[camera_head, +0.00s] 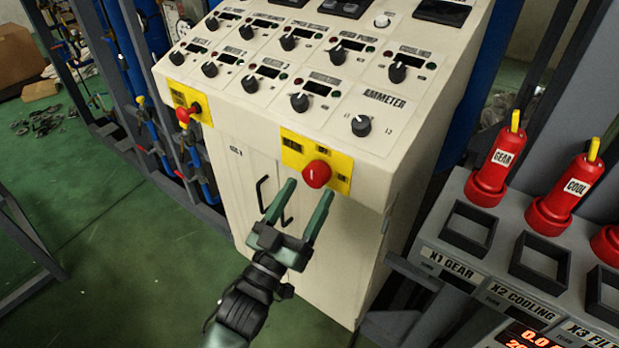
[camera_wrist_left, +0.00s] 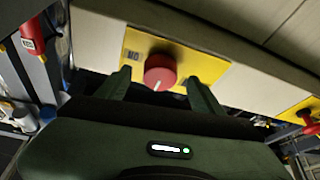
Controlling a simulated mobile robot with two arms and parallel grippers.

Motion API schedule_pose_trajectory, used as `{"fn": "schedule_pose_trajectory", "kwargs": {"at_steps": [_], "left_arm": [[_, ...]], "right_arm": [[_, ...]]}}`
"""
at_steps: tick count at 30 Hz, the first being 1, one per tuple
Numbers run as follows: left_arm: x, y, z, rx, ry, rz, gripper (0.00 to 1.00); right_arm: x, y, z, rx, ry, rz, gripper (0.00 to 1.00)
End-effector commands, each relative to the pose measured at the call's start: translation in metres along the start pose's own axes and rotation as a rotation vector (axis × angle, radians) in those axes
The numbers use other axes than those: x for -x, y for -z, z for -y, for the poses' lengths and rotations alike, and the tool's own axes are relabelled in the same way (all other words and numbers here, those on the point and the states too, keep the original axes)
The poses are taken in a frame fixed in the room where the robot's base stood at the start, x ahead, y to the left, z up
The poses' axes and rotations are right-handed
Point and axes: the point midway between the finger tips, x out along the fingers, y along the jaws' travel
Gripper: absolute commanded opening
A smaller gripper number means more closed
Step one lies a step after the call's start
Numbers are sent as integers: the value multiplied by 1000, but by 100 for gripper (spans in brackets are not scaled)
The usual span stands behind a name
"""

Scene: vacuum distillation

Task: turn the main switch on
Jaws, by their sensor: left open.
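A red round knob (camera_head: 317,174) sits on a yellow plate (camera_head: 293,148) on the front of the cream control cabinet. My left gripper (camera_head: 305,200) is open in front of this knob, with its two green fingers pointing at it. In the left wrist view the red knob (camera_wrist_left: 160,72) with a white mark shows between the fingertips (camera_wrist_left: 160,85) of my gripper, with a gap visible on both sides. A second red knob (camera_head: 184,114) sits on another yellow plate at the cabinet's left corner. My right gripper is not in view.
The sloped panel above carries several black knobs, such as the ammeter knob (camera_head: 361,125). Black cabinet door handles (camera_head: 262,194) are below left of the red knob. On the right a grey rack (camera_head: 490,238) holds red plugs, including the gear plug (camera_head: 496,165). Green floor is open at the left.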

Motion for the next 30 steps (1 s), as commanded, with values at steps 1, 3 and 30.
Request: {"fn": "schedule_pose_trajectory", "kwargs": {"at_steps": [1,3,30], "left_arm": [[-10,3,-1,0,-1,-2,67],[-18,2,0,1,0,-1,67],[-30,-1,1,-17,-6,2,5]], "right_arm": [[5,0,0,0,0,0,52],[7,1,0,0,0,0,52],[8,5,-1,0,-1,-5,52]]}}
